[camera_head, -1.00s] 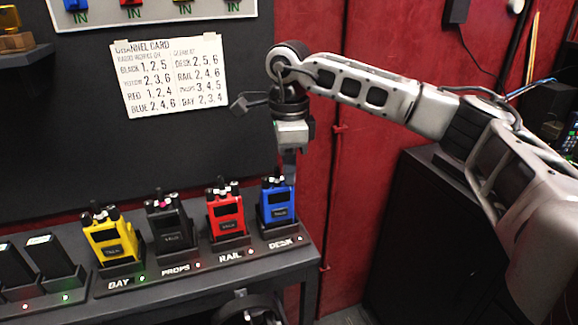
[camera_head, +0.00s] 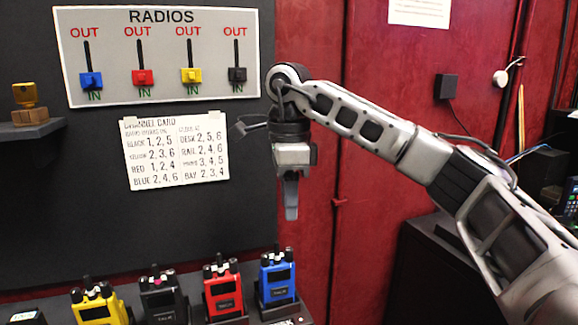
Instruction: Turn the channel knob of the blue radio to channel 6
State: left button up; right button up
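The blue radio (camera_head: 277,278) stands upright in the rightmost holder, at the bottom of the head view. My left gripper is not in view. The channel card (camera_head: 174,150) reads BLUE 2, 4, 6 and DESK 2, 5, 6.
Red (camera_head: 223,292), black (camera_head: 163,300) and yellow (camera_head: 98,308) radios stand left of the blue one. The RADIOS board (camera_head: 160,100) has blue, red, yellow and black sliders, all down at IN. A dark shelf (camera_head: 30,130) is at left. Space around the gripper is free.

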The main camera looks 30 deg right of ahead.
pick_arm(q)
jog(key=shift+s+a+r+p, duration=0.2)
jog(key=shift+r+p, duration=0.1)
jog(key=shift+p, duration=0.55)
pick_arm(e)
notch_tip(320, 180, up, 7)
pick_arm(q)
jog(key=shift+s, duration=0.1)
pick_arm(e)
jog(key=shift+f, duration=0.2)
